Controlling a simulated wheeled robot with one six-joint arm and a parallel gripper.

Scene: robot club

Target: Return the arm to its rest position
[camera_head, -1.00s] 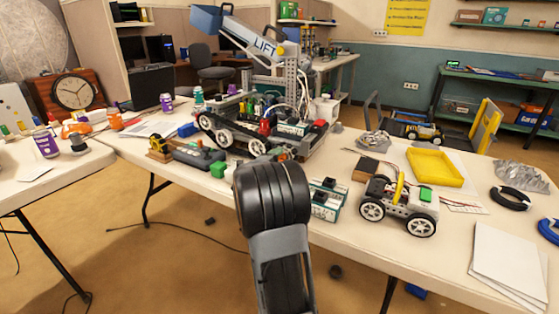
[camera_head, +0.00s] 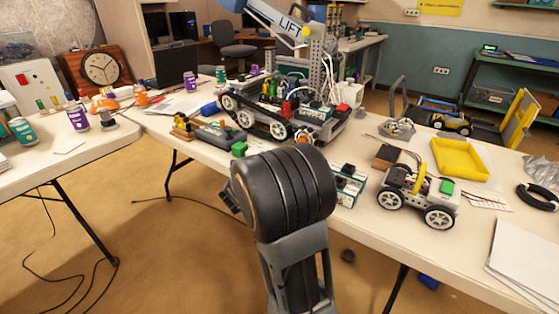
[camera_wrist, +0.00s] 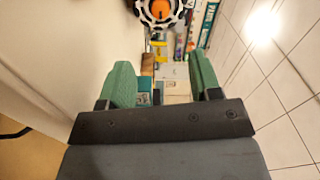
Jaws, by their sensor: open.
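My arm (camera_head: 285,193) rises in the lower middle of the head view, with its thick black joint bent in front of the table (camera_head: 385,250). The joint hides part of the table's near edge. My gripper (camera_wrist: 163,82) shows in the wrist view with its two green fingers spread apart. It is open, and I see nothing held between the fingers. In the head view the fingers are hidden or too small to make out.
A wheeled car (camera_head: 418,195), a yellow tray (camera_head: 460,158) and a large tracked robot (camera_head: 285,105) stand on the table. A second table (camera_head: 95,150) with cans is at left. Open floor (camera_head: 150,260) lies between them.

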